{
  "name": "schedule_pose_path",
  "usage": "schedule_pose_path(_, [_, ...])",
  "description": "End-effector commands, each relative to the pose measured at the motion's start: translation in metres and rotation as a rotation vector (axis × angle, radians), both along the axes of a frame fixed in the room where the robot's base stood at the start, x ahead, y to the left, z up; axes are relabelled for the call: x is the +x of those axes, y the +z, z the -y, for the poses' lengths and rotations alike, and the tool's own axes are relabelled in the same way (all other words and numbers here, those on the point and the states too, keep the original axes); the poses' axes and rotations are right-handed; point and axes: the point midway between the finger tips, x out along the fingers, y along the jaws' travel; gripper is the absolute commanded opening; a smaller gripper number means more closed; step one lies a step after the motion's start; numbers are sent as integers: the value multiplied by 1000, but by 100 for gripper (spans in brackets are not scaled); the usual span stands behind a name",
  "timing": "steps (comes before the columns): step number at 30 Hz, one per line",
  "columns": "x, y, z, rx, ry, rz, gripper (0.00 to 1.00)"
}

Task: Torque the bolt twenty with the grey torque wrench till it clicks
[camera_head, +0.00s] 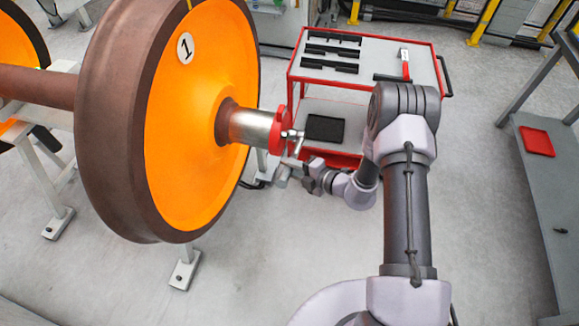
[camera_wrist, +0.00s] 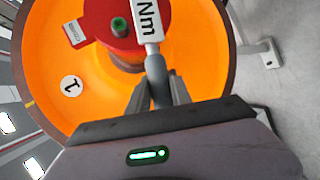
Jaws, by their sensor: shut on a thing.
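My gripper (camera_wrist: 160,92) is shut on the grey torque wrench (camera_wrist: 155,66), whose white label reads "Nm". In the wrist view the wrench runs up past the top edge, so its head is out of frame. The red axle-end cap (camera_wrist: 98,18) lies behind it, with a greenish bolt (camera_wrist: 119,26) left of the wrench. A small tag (camera_wrist: 74,33) on the cap is too small to read, so I cannot tell which bolt is twenty. In the head view my gripper (camera_head: 304,172) is just below and right of the red cap (camera_head: 277,130); contact between wrench and bolt is unclear.
The orange wheel (camera_head: 200,60) marked 1 fills the left, on its axle (camera_head: 40,86). A red-framed trolley (camera_head: 290,72) behind my arm carries black foam inserts and a red-handled tool (camera_head: 405,66). A grey bench (camera_head: 545,175) with a red tray (camera_head: 537,141) stands right. Floor between is free.

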Motion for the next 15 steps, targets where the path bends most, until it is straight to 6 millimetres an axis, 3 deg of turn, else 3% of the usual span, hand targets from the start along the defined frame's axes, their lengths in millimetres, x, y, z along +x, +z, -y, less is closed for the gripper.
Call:
schedule_pose_path(1, [-2,-21,-1,-11,-1,33,0])
schedule_pose_path(4, [-5,-32,-2,-31,-3,101,0])
schedule_pose_path(15, [-6,-30,-2,-49,-2,149,0])
